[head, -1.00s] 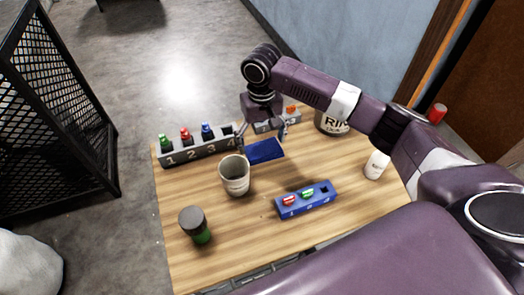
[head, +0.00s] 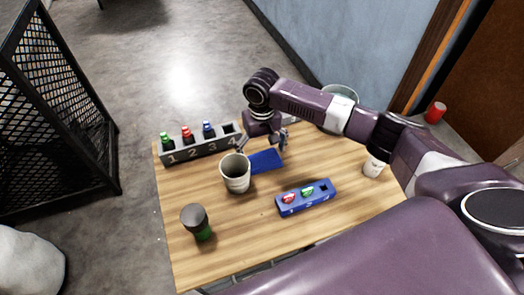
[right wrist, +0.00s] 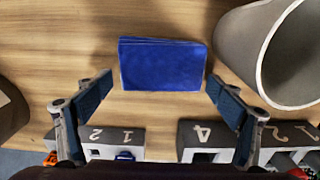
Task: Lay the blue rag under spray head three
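The blue rag (head: 266,162) is a flat folded rectangle beyond the beige cup, at the middle back of the table. My right gripper (head: 263,144) is over its far end. I cannot tell whether the rag touches the table. A grey rack numbered 1 to 4 (head: 200,147) holds green, red and blue tops; place 4 looks empty. A second grey rack (right wrist: 112,145) shows a 1 and a 2. My left gripper is out of view.
The beige cup (head: 235,174) stands close to the rag. A pail (head: 341,94) is partly behind my arm. The front middle wood is clear.

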